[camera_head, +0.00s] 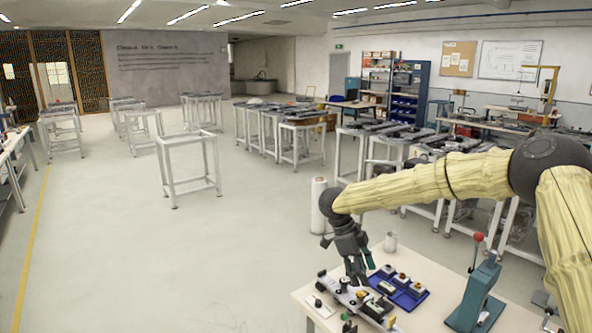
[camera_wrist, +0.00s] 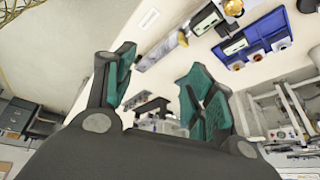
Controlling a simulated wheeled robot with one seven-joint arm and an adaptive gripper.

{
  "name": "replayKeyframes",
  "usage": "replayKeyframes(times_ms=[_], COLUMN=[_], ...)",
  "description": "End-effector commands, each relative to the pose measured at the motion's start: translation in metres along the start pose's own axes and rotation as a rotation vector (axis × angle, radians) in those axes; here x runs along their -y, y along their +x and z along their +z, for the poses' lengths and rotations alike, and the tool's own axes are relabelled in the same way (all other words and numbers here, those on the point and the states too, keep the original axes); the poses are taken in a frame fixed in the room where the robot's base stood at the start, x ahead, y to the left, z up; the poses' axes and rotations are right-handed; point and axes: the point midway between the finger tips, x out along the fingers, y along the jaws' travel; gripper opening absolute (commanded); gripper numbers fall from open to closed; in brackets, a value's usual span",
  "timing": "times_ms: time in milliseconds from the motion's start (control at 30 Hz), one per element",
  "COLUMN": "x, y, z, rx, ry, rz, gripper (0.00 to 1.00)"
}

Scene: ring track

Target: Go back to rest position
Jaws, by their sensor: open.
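My gripper (camera_head: 362,268) hangs from my arm over the small pale table at the lower right in the head view. In the wrist view my gripper (camera_wrist: 163,95) shows two dark fingers with green pads, spread apart with nothing between them. Below and beside it in the head view lie a grey track-like fixture (camera_head: 345,292) and a blue tray (camera_head: 411,293) holding small parts. The blue tray (camera_wrist: 284,30) also shows at the upper right of the wrist view.
A teal lever press (camera_head: 475,295) with a red knob stands right of the tray. An empty white frame table (camera_head: 187,165) stands farther back. The floor at left is clear.

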Motion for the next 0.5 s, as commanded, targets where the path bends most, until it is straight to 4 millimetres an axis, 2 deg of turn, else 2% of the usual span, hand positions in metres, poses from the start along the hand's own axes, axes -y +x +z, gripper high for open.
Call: replayKeyframes(times_ms=[33, 367, 500], x=[-0.002, -0.011, -0.019], y=[0.011, 0.076, 0.115], z=[0.001, 0.007, 0.015], rx=[-0.015, -0.104, -0.147], ry=[-0.012, -0.133, -0.242], rz=[-0.016, -0.190, -0.299], gripper=[0.54, 0.54, 0.54])
